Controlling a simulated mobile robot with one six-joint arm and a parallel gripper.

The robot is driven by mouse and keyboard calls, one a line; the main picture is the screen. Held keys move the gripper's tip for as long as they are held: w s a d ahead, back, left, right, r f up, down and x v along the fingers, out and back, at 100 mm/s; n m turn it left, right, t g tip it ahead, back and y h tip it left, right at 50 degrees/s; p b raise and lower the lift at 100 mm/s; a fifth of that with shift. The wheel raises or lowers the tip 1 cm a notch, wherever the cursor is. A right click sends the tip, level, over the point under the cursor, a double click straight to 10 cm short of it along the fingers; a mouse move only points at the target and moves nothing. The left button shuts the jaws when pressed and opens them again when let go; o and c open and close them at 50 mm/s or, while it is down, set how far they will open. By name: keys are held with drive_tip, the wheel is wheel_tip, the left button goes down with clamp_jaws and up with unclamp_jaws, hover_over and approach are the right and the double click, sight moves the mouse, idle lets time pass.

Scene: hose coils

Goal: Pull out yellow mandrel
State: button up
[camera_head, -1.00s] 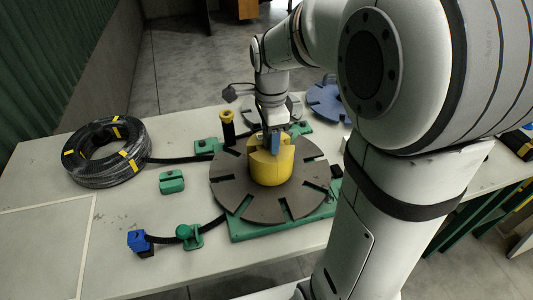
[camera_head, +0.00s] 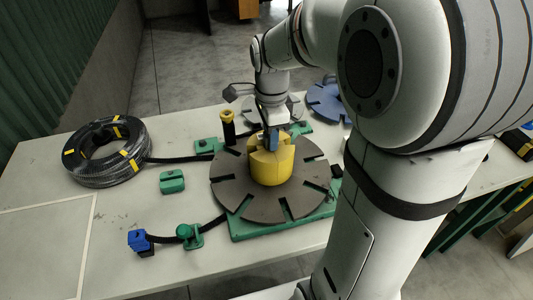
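The yellow mandrel (camera_head: 269,169) is a thick upright drum with slots in its top. It stands at the middle of a dark round slotted plate (camera_head: 237,197), which rests on a green base (camera_head: 275,229) on the table. My gripper (camera_head: 271,140) points down at the top of the mandrel, with a blue part of it showing in front at the mandrel's upper edge. The fingertips are small and partly hidden by the mandrel's top, so I cannot tell whether they are open or shut on it.
A black hose coil with yellow bands (camera_head: 84,168) lies at the left of the table. A blue slotted disc (camera_head: 326,102) lies behind.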

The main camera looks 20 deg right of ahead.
clamp_jaws()
drive_tip(key=shift+r+p, duration=0.35)
drive_tip(key=shift+r, duration=0.05)
idle(0.4)
drive_tip(key=shift+r+p, duration=2.9)
drive_tip(key=shift+r, duration=0.85)
wheel_tip(320, 180, up, 6)
drive_tip(key=p, duration=0.5)
drive_tip(key=shift+r, duration=0.2)
